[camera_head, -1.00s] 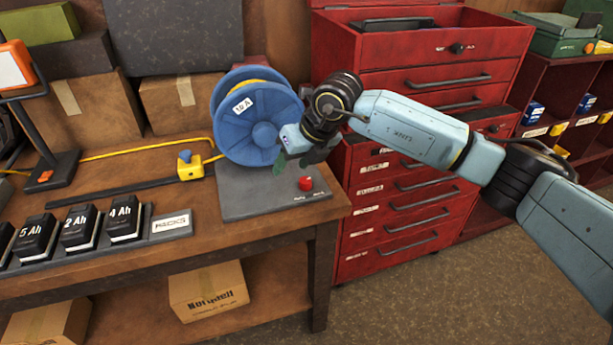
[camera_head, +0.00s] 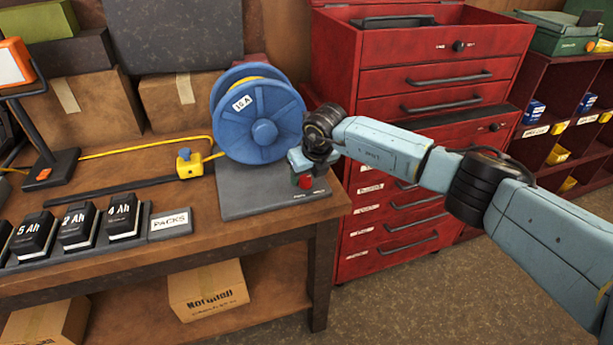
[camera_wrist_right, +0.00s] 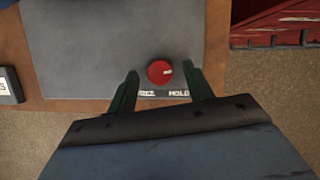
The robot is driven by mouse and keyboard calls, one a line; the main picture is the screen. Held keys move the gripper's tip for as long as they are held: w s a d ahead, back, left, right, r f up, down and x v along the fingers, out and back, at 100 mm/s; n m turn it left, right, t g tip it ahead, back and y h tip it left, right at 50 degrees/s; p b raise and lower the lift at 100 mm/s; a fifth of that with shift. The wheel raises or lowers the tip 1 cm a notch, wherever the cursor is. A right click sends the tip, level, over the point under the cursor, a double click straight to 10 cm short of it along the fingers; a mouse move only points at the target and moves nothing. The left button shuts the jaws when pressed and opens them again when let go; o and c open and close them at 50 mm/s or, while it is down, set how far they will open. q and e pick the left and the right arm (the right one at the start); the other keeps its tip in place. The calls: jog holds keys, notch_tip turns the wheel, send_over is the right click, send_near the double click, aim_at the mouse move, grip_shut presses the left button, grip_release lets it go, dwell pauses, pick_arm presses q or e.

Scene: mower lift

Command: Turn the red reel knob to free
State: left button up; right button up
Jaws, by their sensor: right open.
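The red knob (camera_head: 305,181) sits near the front right corner of the grey base plate (camera_head: 250,199) of the blue cable reel (camera_head: 262,120). In the right wrist view the red knob (camera_wrist_right: 160,72) shows a pale mark on its right side, towards the word HOLD (camera_wrist_right: 179,93); the word at the left is partly hidden by a finger. My right gripper (camera_head: 301,176) points down at the knob. In the wrist view its two green fingers (camera_wrist_right: 160,75) are open, one on each side of the knob, with gaps visible. My left gripper is not in view.
The yellow cable lock block (camera_head: 189,167) and battery packs (camera_head: 78,229) stand left on the workbench (camera_head: 170,250). The red tool cabinet (camera_head: 400,215) stands close behind and right of the bench, near my right arm.

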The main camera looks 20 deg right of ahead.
jog(key=shift+w+f, duration=0.15)
jog(key=shift+f, duration=0.2)
jog(key=c, duration=1)
jog(key=shift+o, duration=0.2)
